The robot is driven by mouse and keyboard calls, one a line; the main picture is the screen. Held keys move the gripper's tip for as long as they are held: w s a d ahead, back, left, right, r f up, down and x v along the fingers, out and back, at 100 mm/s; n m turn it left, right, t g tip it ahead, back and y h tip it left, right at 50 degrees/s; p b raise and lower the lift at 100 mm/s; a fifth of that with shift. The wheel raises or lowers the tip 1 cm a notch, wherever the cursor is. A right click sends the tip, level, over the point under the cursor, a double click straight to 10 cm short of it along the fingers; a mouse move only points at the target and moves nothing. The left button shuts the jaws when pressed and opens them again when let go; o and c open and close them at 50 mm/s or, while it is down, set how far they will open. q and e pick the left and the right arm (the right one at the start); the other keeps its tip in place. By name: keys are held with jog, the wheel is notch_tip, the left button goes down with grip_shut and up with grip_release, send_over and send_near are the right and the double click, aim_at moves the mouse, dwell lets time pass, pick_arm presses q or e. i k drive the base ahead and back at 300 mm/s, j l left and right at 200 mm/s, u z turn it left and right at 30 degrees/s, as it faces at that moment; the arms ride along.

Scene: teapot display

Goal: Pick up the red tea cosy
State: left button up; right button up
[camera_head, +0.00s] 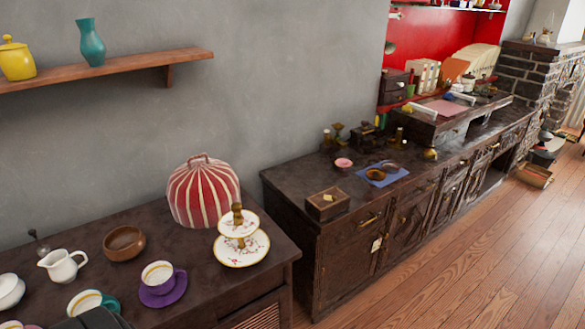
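The red tea cosy (203,191) is a dome with white stripes and a small loop handle on top. It stands upright on the dark wooden cabinet (185,262) at the left, near the wall. A two-tier cake stand (241,248) stands just in front of it and to its right, overlapping its lower right edge in the picture. Neither gripper can be made out in the head view. A dark shape at the bottom left edge is cut off, and I cannot tell what it is.
A wooden shelf (120,70) hangs above. A second cabinet (345,250) stands right across a narrow gap. The floor at right is open.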

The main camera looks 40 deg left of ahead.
aim_at(199, 192)
jog(key=i+l, duration=0.1)
jog(key=i, duration=0.4)
jog(key=i+l+u, duration=0.1)
jog(key=i, duration=0.4)
jog(key=i+u, duration=0.2)
jog(key=u, duration=0.3)
jog(key=i+l+u, duration=0.2)
jog(key=u, duration=0.25)
jog(key=i+l+u, duration=0.2)
jog(key=u, duration=0.3)
jog(key=i+l+u, duration=0.1)
jog(key=l+u, duration=0.2)
jog(key=u, duration=0.2)
